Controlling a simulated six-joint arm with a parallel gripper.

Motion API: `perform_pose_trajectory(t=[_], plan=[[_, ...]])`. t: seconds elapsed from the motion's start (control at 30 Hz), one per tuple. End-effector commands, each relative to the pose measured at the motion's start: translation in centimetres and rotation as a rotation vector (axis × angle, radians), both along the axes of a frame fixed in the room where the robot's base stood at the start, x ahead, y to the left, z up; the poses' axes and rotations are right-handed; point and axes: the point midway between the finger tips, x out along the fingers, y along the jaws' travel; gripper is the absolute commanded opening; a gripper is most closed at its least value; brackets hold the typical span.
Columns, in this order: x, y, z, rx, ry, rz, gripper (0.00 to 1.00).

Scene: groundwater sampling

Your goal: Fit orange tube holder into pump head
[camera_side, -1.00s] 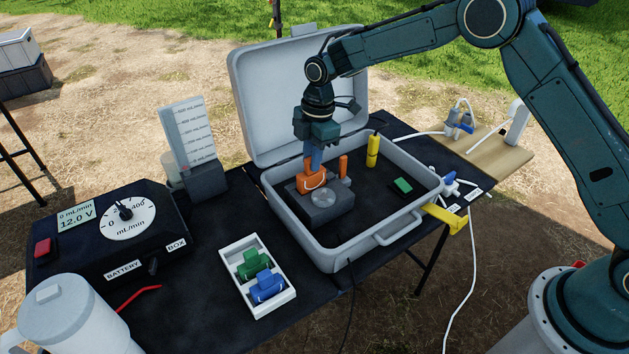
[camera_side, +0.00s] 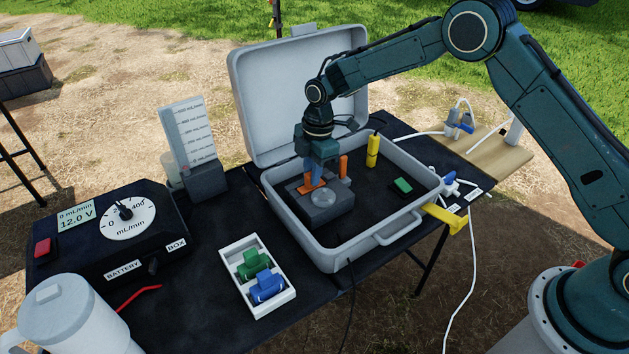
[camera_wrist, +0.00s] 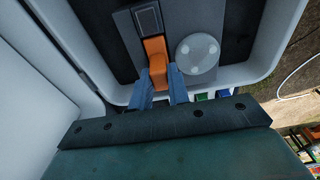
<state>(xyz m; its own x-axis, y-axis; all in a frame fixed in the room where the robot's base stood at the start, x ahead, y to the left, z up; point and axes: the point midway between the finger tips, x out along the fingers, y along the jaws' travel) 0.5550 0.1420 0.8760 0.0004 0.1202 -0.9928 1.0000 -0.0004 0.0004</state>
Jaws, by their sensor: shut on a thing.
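The grey pump head (camera_side: 326,207) sits in the open case and has a pale round disc on it; it also shows in the wrist view (camera_wrist: 205,20). My gripper (camera_side: 315,178) points down over the back of the pump head. Its blue fingers (camera_wrist: 161,92) are shut on the orange tube holder (camera_side: 308,188), which shows between them in the wrist view (camera_wrist: 156,50). The holder is low at the pump head, beside the disc, and only part of its orange shows. Its lower side is hidden, so I cannot tell how deep it sits.
An upright orange piece (camera_side: 343,166) stands just right of my gripper. The case (camera_side: 338,264) has raised walls and an open lid (camera_side: 262,105). A yellow cylinder (camera_side: 373,150) stands inside. A white tray (camera_side: 282,303) holds green (camera_side: 252,265) and blue (camera_side: 267,287) holders.

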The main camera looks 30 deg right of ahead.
Motion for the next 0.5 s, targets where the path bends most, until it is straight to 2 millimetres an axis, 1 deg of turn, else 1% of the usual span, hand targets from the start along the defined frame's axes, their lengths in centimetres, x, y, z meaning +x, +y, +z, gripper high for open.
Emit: perform_pose_trajectory(t=[0.07,0.1,0.17,0.2,0.5], plan=[[-0.01,-0.01,-0.22,0.000,0.001,0.000,0.00],[-0.01,-0.01,-0.18,0.000,0.001,0.000,0.25],[-0.01,-0.01,-0.17,0.000,0.001,0.000,0.37],[-0.01,-0.01,-0.17,0.000,0.001,0.000,0.39],[0.00,-0.01,-0.08,0.000,0.000,0.000,0.39]])
